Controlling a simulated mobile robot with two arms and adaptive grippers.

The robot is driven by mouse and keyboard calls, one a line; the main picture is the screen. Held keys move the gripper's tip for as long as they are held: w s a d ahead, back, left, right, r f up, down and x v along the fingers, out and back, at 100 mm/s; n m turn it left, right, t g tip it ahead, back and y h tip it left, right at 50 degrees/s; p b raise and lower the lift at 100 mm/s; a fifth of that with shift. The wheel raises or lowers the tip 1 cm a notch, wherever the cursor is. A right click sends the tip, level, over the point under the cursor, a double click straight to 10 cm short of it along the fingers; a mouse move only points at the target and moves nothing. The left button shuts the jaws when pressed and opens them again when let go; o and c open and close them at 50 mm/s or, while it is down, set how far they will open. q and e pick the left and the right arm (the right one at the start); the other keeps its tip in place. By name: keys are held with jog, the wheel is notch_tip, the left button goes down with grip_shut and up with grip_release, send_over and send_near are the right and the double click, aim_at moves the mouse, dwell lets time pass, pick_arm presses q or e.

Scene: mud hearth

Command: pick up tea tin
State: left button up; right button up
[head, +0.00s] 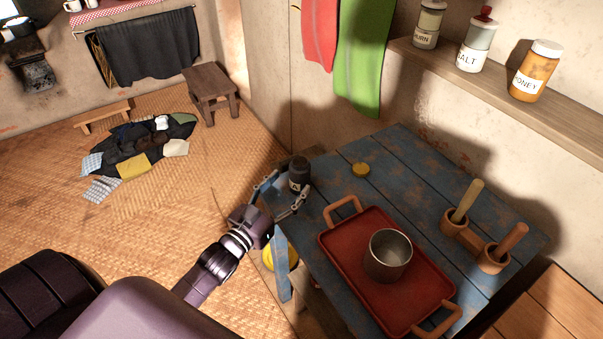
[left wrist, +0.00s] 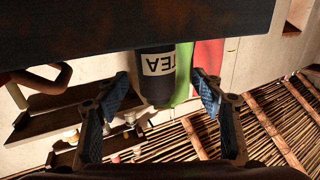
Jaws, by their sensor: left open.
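The tea tin (head: 299,173) is a small dark cylinder standing upright at the far left corner of the blue table. My left gripper (head: 290,186) is open, with its fingers spread on either side of the tin. In the left wrist view the tin (left wrist: 157,75) shows upside down with its white TEA label, between the two open fingers (left wrist: 162,95). I cannot tell whether either finger touches it. My right gripper is not in view.
A wall shelf (head: 480,80) with jars is above. Green cloth (head: 362,60) hangs behind.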

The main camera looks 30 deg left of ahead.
aim_at(294, 182)
pick_arm(q)
jog(key=shift+w+d+r+p, duration=0.1)
jog(key=shift+w+d+p, duration=0.1)
jog(key=shift+w, duration=0.4)
jog(key=shift+w+d+r+p, duration=0.1)
jog(key=shift+w+p, duration=0.1)
jog(key=shift+w, duration=0.35)
jog(key=w, duration=0.2)
jog(key=shift+w+d+f, duration=0.2)
jog(key=shift+w+f, duration=0.05)
jog(key=shift+w, duration=0.25)
jog(key=c, duration=1.4)
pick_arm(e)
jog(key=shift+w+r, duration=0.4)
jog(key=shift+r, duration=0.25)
